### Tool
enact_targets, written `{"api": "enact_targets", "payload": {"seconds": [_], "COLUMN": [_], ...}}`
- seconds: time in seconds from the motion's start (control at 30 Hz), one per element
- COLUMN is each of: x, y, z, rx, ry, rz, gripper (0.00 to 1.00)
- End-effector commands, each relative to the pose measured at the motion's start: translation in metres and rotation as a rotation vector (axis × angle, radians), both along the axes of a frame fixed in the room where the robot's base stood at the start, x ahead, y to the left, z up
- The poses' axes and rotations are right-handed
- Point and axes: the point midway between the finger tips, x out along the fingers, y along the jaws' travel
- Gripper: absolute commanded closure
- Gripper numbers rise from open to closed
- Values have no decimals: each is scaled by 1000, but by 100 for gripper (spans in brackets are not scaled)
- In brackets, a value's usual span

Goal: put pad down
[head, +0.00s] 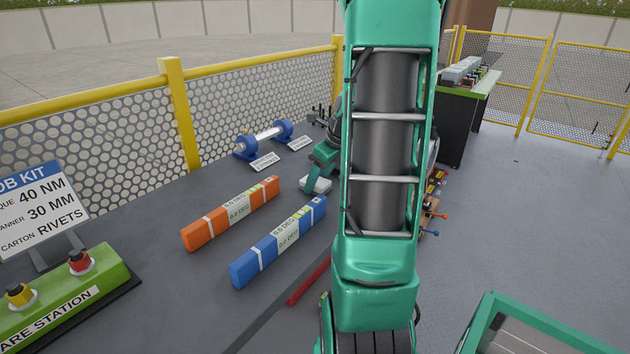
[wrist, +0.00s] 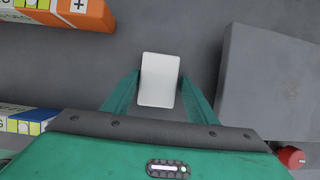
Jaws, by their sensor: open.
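The pad (wrist: 160,80) is a small white block with rounded corners. In the wrist view it lies between the two fingertips of my gripper (wrist: 159,76), with its far end beyond them. In the head view the pad (head: 314,185) is at the grey bench top, just below my gripper (head: 319,178). My gripper is open, its fingers close to the pad's sides. I cannot tell whether a finger touches it. My arm hides part of the bench to the right of the pad.
An orange level (head: 232,213) and a blue level (head: 280,242) lie on the bench (head: 180,290) nearer the camera. A blue-ended roller stand (head: 264,138) is behind. A grey block (wrist: 265,85) is right of the pad in the wrist view. A yellow-framed mesh fence (head: 130,130) runs behind the bench.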

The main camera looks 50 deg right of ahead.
Motion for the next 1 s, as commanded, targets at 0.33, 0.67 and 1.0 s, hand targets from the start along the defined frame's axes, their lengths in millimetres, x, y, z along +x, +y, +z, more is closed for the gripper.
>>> {"api": "enact_targets", "payload": {"seconds": [0.33, 0.67, 1.0], "x": [-13, -37, -47], "y": [5, 2, 8], "z": [31, 91, 112], "rx": [9, 5, -10], "ry": [6, 4, 11], "rz": [7, 4, 52], "gripper": [35, 35, 35]}}
